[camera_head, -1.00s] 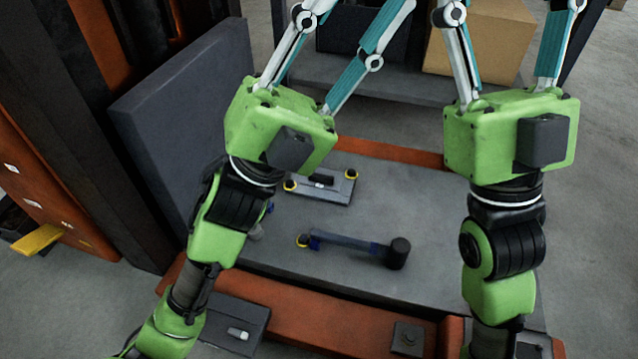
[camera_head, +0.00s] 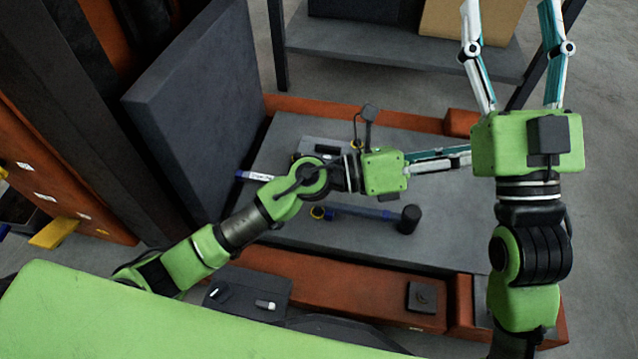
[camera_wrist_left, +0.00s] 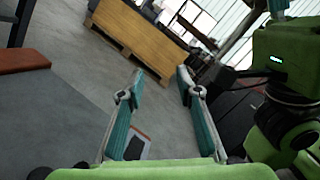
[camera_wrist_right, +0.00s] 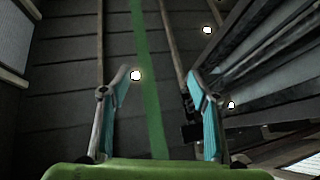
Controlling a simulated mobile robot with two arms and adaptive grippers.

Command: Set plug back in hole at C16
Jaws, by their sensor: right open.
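I cannot make out for sure a plug or a hole marked C16. A small pale cylinder (camera_head: 265,304) and a small dark piece (camera_head: 218,292) lie on a dark plate (camera_head: 240,310) at the front. My left gripper (camera_head: 465,158) points right above the grey platform, its far part overlapping the view of the right arm; its fingers stand apart and empty in the left wrist view (camera_wrist_left: 160,72). My right gripper (camera_head: 510,8) is raised at the upper right, fingers spread; they are also apart and empty in the right wrist view (camera_wrist_right: 160,70).
A black-headed mallet (camera_head: 410,219) lies on the grey platform (camera_head: 450,255). A white-and-blue rod (camera_head: 252,177) shows left of my left arm. A small square block (camera_head: 421,297) sits on the orange front beam (camera_head: 350,286). A dark upright panel (camera_head: 195,110) stands at left.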

